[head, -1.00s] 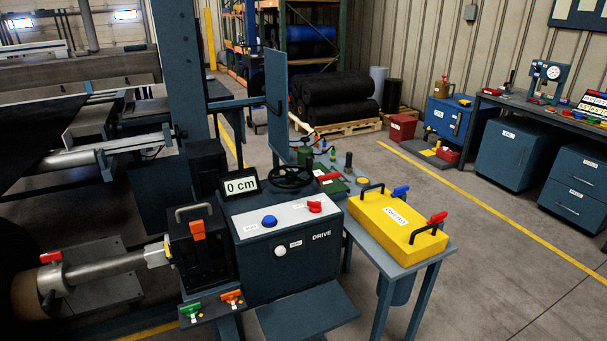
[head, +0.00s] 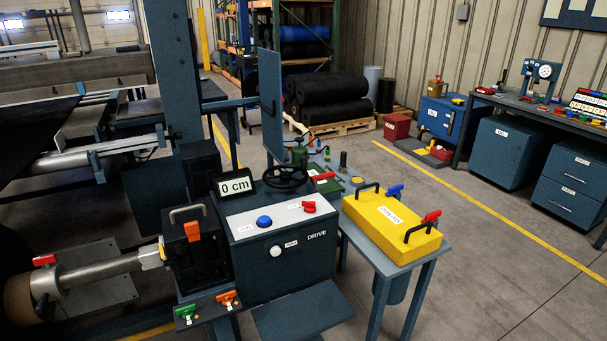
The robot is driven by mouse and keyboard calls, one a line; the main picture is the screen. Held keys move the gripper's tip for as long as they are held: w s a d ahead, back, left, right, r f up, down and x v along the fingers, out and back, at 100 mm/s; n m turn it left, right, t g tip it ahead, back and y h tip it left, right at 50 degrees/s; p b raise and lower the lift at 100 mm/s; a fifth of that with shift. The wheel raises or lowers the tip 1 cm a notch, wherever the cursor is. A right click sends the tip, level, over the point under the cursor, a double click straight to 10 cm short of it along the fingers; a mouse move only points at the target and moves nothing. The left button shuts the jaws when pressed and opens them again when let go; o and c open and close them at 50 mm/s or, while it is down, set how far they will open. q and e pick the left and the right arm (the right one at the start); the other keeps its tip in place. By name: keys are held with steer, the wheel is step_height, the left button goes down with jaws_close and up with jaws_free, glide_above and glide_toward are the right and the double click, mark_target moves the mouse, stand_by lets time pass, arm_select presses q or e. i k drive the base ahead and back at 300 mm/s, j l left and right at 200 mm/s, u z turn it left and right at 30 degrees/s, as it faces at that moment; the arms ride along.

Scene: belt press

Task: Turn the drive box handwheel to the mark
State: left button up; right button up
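The drive box (head: 290,268) is a dark blue box labelled DRIVE, standing in the middle of the head view. Its black handwheel (head: 286,177) lies flat on top at the back right. A small display (head: 236,185) beside the wheel, on its left, reads "0 cm". The light top panel carries a blue button (head: 264,222) and a red switch (head: 309,207). A white knob (head: 276,251) is on the front face. I cannot make out the mark for the wheel. Neither of my grippers shows in the head view.
A yellow case (head: 393,225) with black handles lies on a side table (head: 405,262) right of the drive box. A shelf plate (head: 303,316) juts out at the box's front. A roller shaft (head: 105,272) runs in from the left. Open floor (head: 500,270) lies on the right.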

mark_target(286, 177)
steer(key=i+l, duration=0.8)
